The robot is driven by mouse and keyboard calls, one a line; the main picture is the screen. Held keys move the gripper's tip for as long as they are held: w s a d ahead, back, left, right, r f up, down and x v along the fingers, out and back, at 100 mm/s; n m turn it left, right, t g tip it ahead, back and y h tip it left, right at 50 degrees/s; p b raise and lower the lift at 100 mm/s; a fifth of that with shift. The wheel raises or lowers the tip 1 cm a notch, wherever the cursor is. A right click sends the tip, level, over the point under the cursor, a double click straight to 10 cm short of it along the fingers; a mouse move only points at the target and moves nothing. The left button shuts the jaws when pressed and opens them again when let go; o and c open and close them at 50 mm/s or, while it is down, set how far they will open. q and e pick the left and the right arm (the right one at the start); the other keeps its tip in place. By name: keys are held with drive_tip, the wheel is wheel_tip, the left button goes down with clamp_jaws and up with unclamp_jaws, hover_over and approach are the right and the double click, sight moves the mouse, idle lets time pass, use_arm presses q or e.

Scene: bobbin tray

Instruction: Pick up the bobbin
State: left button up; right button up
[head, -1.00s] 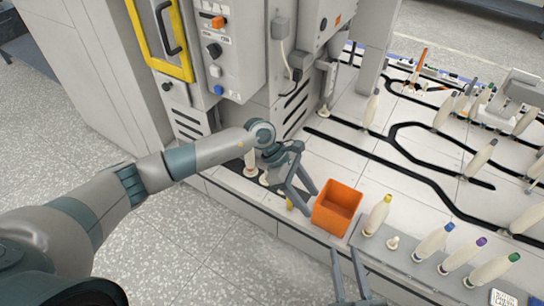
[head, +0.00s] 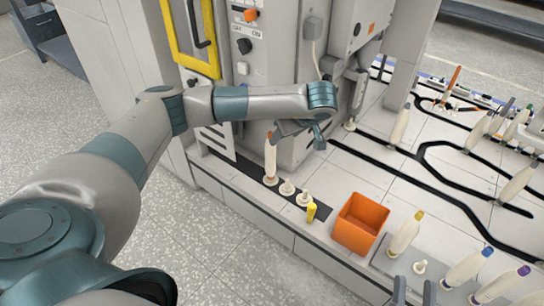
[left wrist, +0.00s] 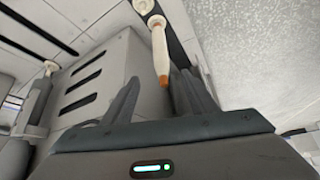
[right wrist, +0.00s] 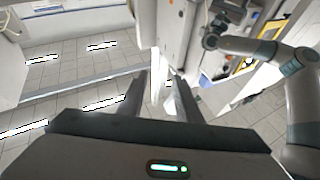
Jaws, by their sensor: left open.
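A pale bobbin with an orange-brown tip (head: 270,158) stands upright on the leftmost peg of a dark strip by the machine. It also shows in the left wrist view (left wrist: 160,48), its tip pointing toward the gap between my left fingers. My left gripper (left wrist: 156,84) is open and empty, above the bobbin; in the head view its fingers are mostly hidden behind my wrist. My right gripper (head: 414,290) is open and empty at the bottom edge of the head view; its parted fingers show in the right wrist view (right wrist: 160,92).
Two bare pegs (head: 296,193) and a small yellow piece (head: 311,212) are beside the bobbin. An orange bin (head: 361,232) stands to their right. Several bobbins with coloured tips (head: 406,234) stand farther right. The grey machine (head: 290,85) rises close behind the strip.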

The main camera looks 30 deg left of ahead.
sight(274, 148)
use_arm(q)
drive_tip(key=b+x, duration=0.2)
drive_tip(key=x, duration=0.9)
drive_tip(key=shift+s, duration=0.1)
drive_tip(key=shift+a+f, duration=0.3)
drive_tip(key=shift+f, duration=0.2)
use_arm(e)
wheel_tip(274, 148, up, 6)
drive_tip(key=d+t, duration=0.2)
drive_tip(key=t, duration=0.2)
drive_tip(key=shift+s+y, duration=0.4)
drive_tip(key=shift+d+f, duration=0.1)
drive_tip(key=shift+d, duration=0.05)
use_arm(q)
drive_tip(key=shift+f, duration=0.15)
